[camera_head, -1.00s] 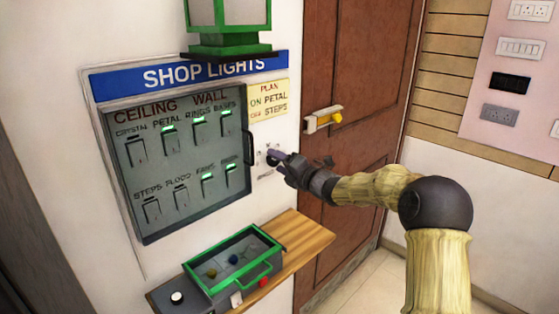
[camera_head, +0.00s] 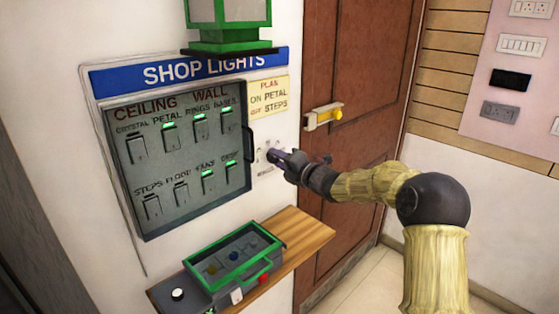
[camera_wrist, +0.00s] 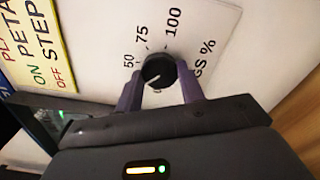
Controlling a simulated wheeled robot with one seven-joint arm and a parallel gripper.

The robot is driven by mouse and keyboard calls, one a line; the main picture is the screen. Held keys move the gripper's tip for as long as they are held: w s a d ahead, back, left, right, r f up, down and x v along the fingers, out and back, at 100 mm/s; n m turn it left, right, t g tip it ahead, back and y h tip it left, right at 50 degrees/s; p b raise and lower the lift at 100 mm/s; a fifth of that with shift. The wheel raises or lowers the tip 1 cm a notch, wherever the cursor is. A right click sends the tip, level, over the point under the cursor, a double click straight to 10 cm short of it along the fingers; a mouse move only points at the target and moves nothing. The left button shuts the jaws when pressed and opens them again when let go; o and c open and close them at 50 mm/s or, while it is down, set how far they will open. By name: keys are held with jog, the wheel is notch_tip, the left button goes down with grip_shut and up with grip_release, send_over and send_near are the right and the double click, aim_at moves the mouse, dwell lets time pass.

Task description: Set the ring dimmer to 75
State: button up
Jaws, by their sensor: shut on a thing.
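The ring dimmer is a round black knob (camera_wrist: 158,70) on a white plate, with 50, 75 and 100 printed around it and a partly hidden label ending in "GS %". A short white mark on the knob's face slants toward the lower left; the 50 is left of the knob and the 75 above it. My gripper (camera_wrist: 160,78) is shut on the knob, with one purple finger on each side. In the head view my gripper (camera_head: 275,154) is at the wall plate (camera_head: 263,161) right of the switch case, and largely hides the knob.
The glass-fronted switch case (camera_head: 247,118), with several green-lit switches, is just left of my gripper. A plan sign (camera_head: 267,100) hangs above. A wooden shelf (camera_head: 307,236) with a green-rimmed box (camera_head: 202,283) juts out below. A brown door (camera_head: 350,65) is to the right.

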jog(key=shift+m+p, duration=3.65)
jog(key=shift+m, duration=5.85)
jog(key=shift+f, duration=0.1)
jog(key=o, duration=1)
jog(key=shift+c, duration=0.2)
jog(key=shift+d, duration=0.1)
jog(key=b+v, duration=0.4)
jog(key=v, duration=1.3)
jog(key=shift+d, duration=0.15)
